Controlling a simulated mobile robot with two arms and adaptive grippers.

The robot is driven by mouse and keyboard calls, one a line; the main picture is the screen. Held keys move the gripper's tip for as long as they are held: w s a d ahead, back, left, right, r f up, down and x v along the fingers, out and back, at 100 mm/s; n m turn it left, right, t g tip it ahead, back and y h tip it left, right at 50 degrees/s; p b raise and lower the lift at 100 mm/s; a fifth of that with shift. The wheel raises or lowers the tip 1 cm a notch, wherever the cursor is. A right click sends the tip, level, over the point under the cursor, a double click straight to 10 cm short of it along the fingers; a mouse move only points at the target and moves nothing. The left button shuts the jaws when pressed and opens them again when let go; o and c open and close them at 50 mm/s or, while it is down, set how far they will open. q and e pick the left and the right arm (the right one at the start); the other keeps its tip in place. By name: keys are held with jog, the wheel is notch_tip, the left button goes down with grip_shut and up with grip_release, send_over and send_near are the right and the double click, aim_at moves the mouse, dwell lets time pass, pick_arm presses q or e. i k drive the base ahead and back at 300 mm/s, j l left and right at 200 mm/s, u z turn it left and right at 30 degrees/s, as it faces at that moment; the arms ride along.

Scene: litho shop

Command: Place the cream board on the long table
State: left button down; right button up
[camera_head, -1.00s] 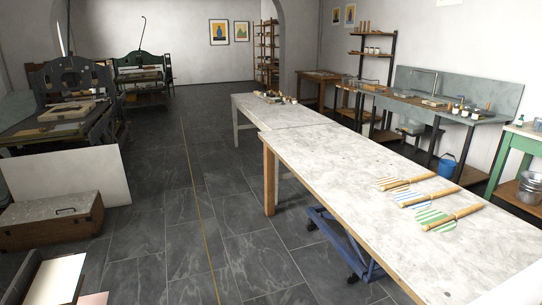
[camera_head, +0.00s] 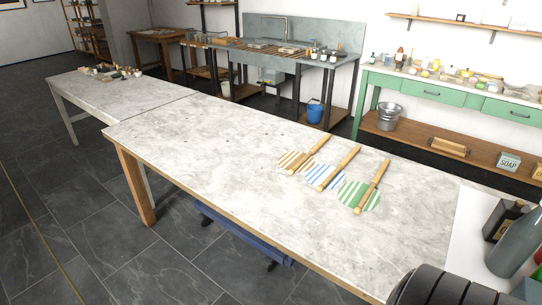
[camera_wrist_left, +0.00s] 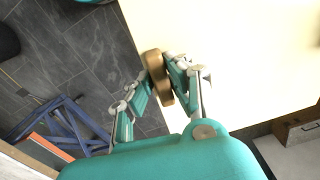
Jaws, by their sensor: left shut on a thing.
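The cream board (camera_wrist_left: 245,65) fills the upper right of the left wrist view as a large, plain, pale sheet. My left gripper (camera_wrist_left: 160,77) has teal fingers shut around a brown rounded piece at the board's edge, which looks like its grip. The board's far edges are out of view. The long table (camera_head: 230,145) runs across the head view, with a pale worn top and wooden edge. My left gripper does not show clearly in the head view. My right gripper is in neither view.
Three striped fans with wooden sticks, orange (camera_head: 296,160), blue (camera_head: 325,178) and green (camera_head: 358,196), lie on the table. A white sheet (camera_head: 466,225), a dark box (camera_head: 497,220) and a grey bottle (camera_head: 516,248) are at right. The table's left and middle are clear.

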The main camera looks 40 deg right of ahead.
aim_at(243, 158)
jog(key=i+z, duration=0.8)
jog(key=i+j+z, duration=0.15)
jog(key=i+z, duration=0.25)
